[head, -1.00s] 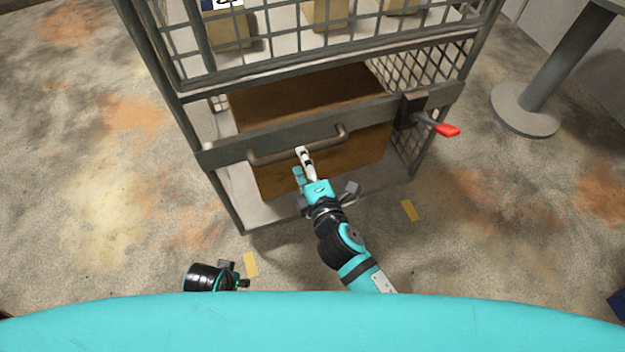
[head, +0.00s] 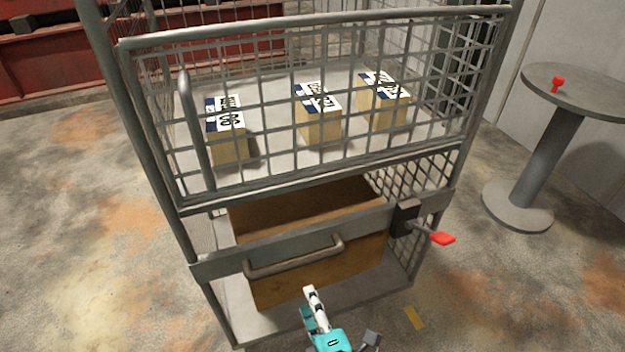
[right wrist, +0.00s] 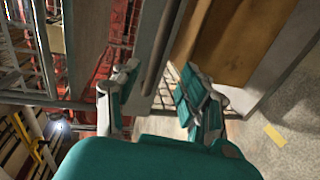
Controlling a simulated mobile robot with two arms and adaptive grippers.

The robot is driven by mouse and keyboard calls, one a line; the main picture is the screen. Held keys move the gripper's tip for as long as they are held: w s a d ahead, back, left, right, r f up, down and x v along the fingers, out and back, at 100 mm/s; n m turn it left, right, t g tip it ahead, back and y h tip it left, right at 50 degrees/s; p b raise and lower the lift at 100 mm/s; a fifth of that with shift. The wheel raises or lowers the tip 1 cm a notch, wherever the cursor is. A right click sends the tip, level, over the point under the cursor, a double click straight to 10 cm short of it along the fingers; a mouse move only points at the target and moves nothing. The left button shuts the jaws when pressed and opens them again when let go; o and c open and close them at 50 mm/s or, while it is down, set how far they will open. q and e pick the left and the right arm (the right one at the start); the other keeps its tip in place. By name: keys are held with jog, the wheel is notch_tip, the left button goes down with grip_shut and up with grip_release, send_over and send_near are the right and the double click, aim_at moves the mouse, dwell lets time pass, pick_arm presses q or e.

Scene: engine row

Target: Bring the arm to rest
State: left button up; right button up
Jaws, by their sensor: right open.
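My right gripper (head: 312,305) shows at the bottom middle of the head view, in front of and below the handle (head: 294,258) of the cage's lower bar. In the right wrist view its two fingers (right wrist: 157,108) are spread apart, with nothing held between them. A grey bar (right wrist: 161,45) lies beyond the gap between the fingers in that view. The gripper looks clear of the handle in the head view. My left gripper does not show in either view now.
A wire cage (head: 320,165) stands ahead, with several labelled boxes on its shelf and a large brown box (head: 300,212) below. A red-handled latch (head: 441,238) juts out at its right. A round table (head: 590,92) with a small red object (head: 557,84) stands at the right.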

jog(key=s+d+f+m+g+h, duration=0.3)
jog(key=d+f+m+g+h, duration=0.25)
jog(key=d+f+m, duration=0.75)
jog(key=s+d+f+m+g+p, duration=0.3)
jog(key=s+d+f+g+p, duration=0.15)
jog(key=s+f, duration=0.4)
jog(key=s+d+f+m+g+p, duration=0.35)
jog(key=s+f+p, duration=0.3)
jog(key=s, duration=0.25)
pick_arm(q)
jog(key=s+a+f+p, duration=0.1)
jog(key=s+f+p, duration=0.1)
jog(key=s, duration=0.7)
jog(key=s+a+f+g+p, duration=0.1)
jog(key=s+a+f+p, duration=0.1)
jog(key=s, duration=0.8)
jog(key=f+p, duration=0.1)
jog(key=p, duration=0.1)
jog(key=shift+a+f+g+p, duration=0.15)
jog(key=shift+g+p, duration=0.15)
jog(key=shift+p, duration=0.05)
pick_arm(e)
jog(key=s+d+f, duration=0.1)
jog(key=s+d, duration=0.1)
jog(key=s, duration=0.9)
jog(key=shift+s+d+f, duration=0.15)
jog(key=shift+s+f, duration=0.1)
jog(key=shift+s, duration=0.15)
